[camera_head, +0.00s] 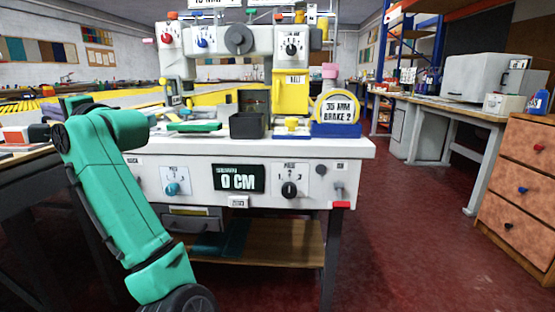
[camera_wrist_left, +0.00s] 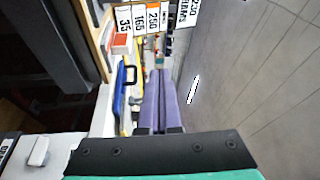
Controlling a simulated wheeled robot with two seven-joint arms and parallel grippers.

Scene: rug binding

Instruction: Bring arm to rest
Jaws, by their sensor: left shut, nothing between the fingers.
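My left arm (camera_head: 122,195), teal with black joints, rises in the lower left of the head view. It bends in front of the left end of the white machine table (camera_head: 300,148). I cannot make out its fingers in that view. In the left wrist view my left gripper (camera_wrist_left: 160,73) shows two purple fingers side by side, closed together with nothing between them. My right gripper shows in neither view.
The machine table carries a sewing machine (camera_head: 238,40), a dark open box (camera_head: 247,125), a green tray (camera_head: 194,127) and a tape roll on a blue stand (camera_head: 336,130). A dark bench (camera_head: 25,200) stands at left. Red floor (camera_head: 400,230) is clear at right, before a wooden drawer unit (camera_head: 518,185).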

